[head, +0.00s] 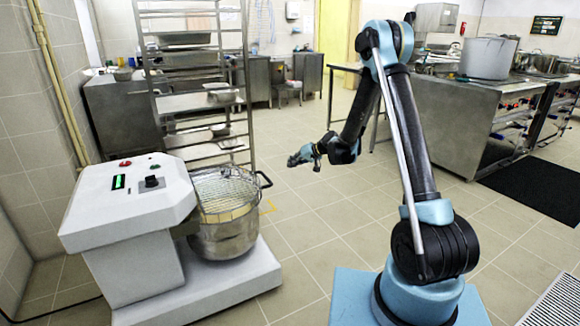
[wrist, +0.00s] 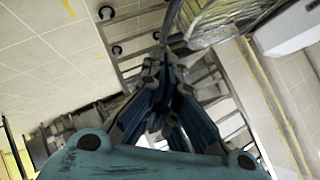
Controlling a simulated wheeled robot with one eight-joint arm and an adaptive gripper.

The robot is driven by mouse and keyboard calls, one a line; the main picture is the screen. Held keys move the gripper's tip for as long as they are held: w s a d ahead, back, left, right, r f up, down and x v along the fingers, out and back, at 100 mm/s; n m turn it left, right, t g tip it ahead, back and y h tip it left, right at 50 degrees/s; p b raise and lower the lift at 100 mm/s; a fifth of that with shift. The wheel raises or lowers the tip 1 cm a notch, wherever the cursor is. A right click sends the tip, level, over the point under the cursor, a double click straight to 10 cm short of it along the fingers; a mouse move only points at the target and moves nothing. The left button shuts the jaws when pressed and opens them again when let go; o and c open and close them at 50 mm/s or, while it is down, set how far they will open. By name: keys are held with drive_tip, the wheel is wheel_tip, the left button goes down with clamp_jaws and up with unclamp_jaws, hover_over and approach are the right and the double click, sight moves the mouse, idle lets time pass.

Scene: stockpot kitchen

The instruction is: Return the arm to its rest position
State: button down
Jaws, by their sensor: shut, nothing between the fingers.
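My arm rises from its blue base at the right of the head view and bends over at the top, with the forearm sloping down to the left. My gripper (head: 296,158) hangs in free air above the tiled floor, to the right of the mixer bowl and apart from it. In the wrist view my gripper (wrist: 165,62) points at the rack, with its fingers together and nothing held between them.
A white mixer (head: 125,207) with a steel bowl (head: 225,240) stands at the left. A tall rack (head: 249,110) stands behind it. A steel stove counter (head: 455,125) with a large stockpot (head: 488,58) stands at the right. Open tiled floor (head: 300,225) lies between.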

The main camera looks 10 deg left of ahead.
drive_tip(key=s+d+r+m+h, duration=0.1)
drive_tip(key=s+d+r+h, duration=0.1)
drive_tip(key=s+d+r, duration=0.5)
drive_tip(key=s+d+r+h, duration=0.1)
drive_tip(key=s+d+r, duration=0.35)
drive_tip(key=d, duration=0.45)
drive_tip(key=s+d+r+m+h, duration=0.1)
drive_tip(key=s+d+r+h, duration=0.1)
drive_tip(key=s+d+r, duration=0.5)
drive_tip(key=s+d+f+m+h, duration=0.1)
drive_tip(key=s+d+f, duration=0.3)
drive_tip(key=s+d, duration=0.6)
drive_tip(key=s+d+f+m+g+h, duration=0.1)
drive_tip(key=s+d+f+h, duration=0.3)
drive_tip(key=s+d, duration=0.7)
drive_tip(key=s, duration=0.6)
drive_tip(key=shift+s+f+m+g, duration=0.25)
drive_tip(key=shift+m+g, duration=0.05)
drive_tip(key=shift+m, duration=0.1)
